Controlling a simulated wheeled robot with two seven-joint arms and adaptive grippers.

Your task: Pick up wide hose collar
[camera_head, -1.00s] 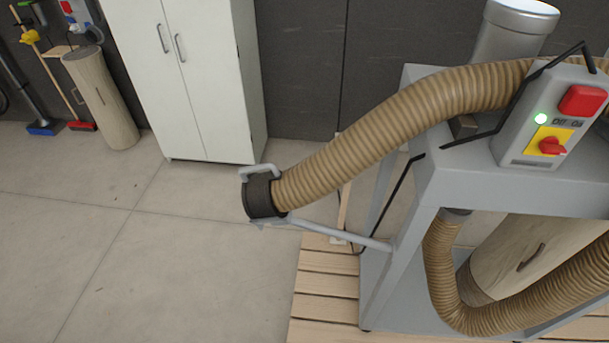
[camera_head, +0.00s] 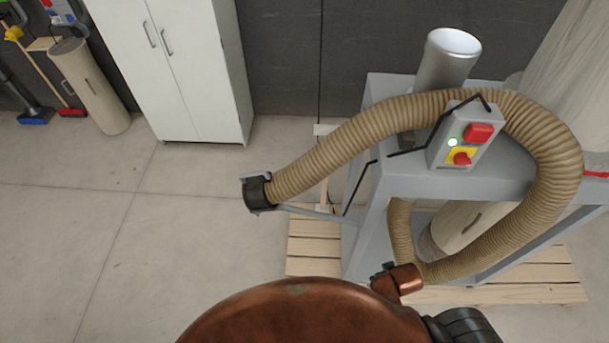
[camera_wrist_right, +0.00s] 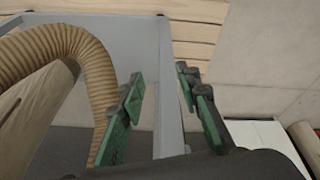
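A black collar (camera_head: 257,193) with a grey handle sits on the free end of a ribbed tan hose (camera_head: 345,145), resting at the end of a thin grey support arm (camera_head: 310,212). It is the only hose-end collar that I can make out. My right gripper (camera_wrist_right: 160,88) has green finger pads and is open and empty in the right wrist view. The machine's grey frame (camera_wrist_right: 168,105) shows beyond its fingers, and a hose bend (camera_wrist_right: 88,65) is at left. The black collar is not visible in that view. My left gripper is not in view.
The grey extractor machine (camera_head: 375,230), with a switch box (camera_head: 465,135), stands on a wooden pallet (camera_head: 312,260). A white cabinet (camera_head: 185,70) is at the back left. Bare concrete floor (camera_head: 150,230) lies left of the collar. A copper-coloured rounded body (camera_head: 300,315) covers the bottom middle.

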